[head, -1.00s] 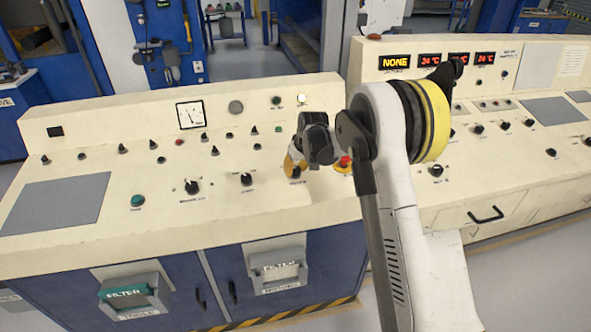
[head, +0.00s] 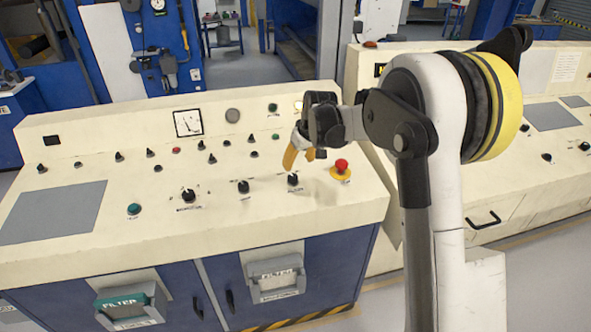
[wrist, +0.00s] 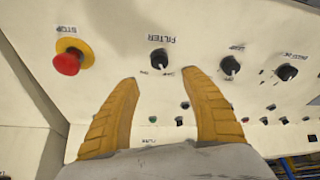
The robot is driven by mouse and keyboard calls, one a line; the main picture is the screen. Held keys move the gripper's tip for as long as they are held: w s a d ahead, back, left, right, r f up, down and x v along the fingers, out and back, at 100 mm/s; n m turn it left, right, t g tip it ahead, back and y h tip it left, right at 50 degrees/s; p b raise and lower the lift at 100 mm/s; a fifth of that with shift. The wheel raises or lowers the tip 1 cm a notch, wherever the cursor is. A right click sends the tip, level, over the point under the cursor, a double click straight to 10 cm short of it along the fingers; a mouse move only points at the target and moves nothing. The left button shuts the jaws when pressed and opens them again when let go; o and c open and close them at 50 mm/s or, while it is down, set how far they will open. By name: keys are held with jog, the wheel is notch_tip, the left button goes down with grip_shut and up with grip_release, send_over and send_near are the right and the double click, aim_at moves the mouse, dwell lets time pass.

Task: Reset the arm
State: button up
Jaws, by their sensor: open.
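My gripper (head: 300,160) has yellow-orange fingers and hangs above the right part of the cream control panel (head: 110,225). In the wrist view my gripper (wrist: 158,82) shows its two fingers spread apart with nothing between them. A black FILTER knob (wrist: 158,58) lies beyond the fingertips; it also shows in the head view (head: 293,180), just below the gripper. The fingers look clear of the panel surface. My white and dark arm (head: 435,110) rises on the right with its yellow-banded joint.
A red stop button (head: 341,166) on a yellow base stands right of the gripper. More black knobs (head: 188,195) and a green button (head: 133,209) lie to the left. A second console (head: 550,190) is behind my arm.

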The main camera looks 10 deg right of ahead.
jog(key=shift+v, duration=0.75)
jog(key=s+a+r+m+t, duration=0.1)
jog(key=s+r, duration=0.4)
jog(key=s, duration=0.4)
jog(key=s+r+m, duration=0.1)
jog(key=s+r, duration=0.5)
jog(key=s, duration=0.3)
jog(key=s+f, duration=0.2)
jog(key=s, duration=0.7)
jog(key=s+f+m+t+h+b, duration=0.1)
jog(key=s+f, duration=0.1)
jog(key=s, duration=0.8)
jog(key=shift+s+m+t, duration=0.15)
jog(key=shift+m+t, duration=0.15)
jog(key=shift+a+f, duration=0.1)
jog(key=shift+a, duration=0.05)
